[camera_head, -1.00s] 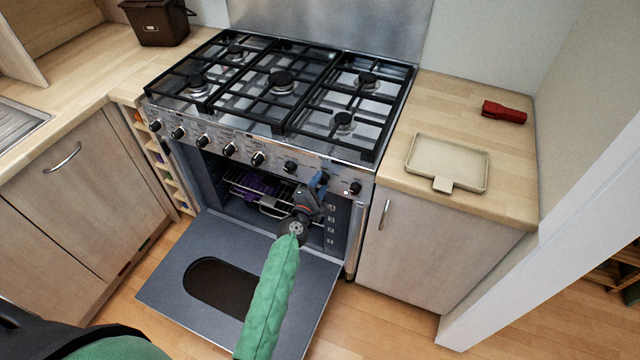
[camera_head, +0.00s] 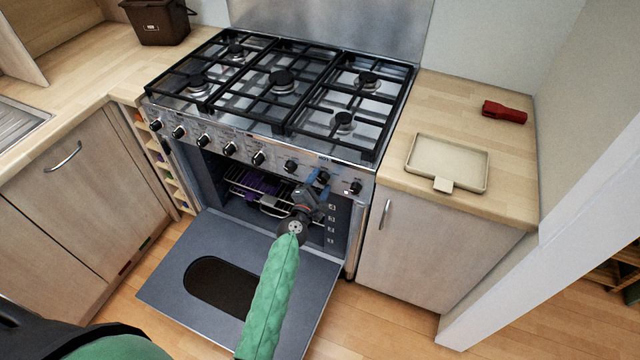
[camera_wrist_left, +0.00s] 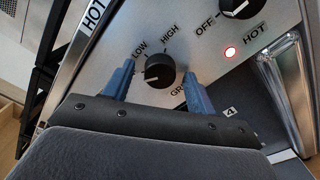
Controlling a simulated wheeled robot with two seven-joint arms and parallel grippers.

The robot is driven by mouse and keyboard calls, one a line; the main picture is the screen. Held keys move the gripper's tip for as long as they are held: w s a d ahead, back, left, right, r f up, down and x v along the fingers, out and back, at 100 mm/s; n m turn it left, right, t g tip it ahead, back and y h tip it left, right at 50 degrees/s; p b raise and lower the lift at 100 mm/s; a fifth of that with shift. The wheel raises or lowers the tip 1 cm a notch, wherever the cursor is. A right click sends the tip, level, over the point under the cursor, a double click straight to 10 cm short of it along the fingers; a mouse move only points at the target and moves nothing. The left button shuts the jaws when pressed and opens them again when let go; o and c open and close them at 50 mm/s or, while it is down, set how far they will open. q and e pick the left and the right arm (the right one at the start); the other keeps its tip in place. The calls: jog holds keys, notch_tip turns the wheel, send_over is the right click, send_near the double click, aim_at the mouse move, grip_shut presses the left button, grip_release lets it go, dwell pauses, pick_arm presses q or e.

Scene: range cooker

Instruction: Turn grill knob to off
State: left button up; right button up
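The grill knob (camera_wrist_left: 160,70) is a black round knob on the steel panel, with LOW, HIGH and a partly hidden GRILL label around it. In the head view the knob (camera_head: 323,177) is at the right of the cooker's front, partly covered by my left gripper (camera_head: 316,182). In the left wrist view the blue fingers of my left gripper (camera_wrist_left: 158,72) are open, one on each side of the knob, with gaps visible. I cannot tell how deep they reach beside it. My right gripper is not in view.
The oven door (camera_head: 160,285) hangs open under my left arm. A beige tray (camera_head: 447,160) and a red object (camera_head: 504,112) lie on the right worktop.

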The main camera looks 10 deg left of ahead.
pick_arm(q)
jog(key=shift+s, duration=0.1)
jog(key=s+a, duration=0.1)
jog(key=s, duration=0.6)
jog(key=shift+s+a, duration=0.2)
jog(key=shift+s, duration=0.05)
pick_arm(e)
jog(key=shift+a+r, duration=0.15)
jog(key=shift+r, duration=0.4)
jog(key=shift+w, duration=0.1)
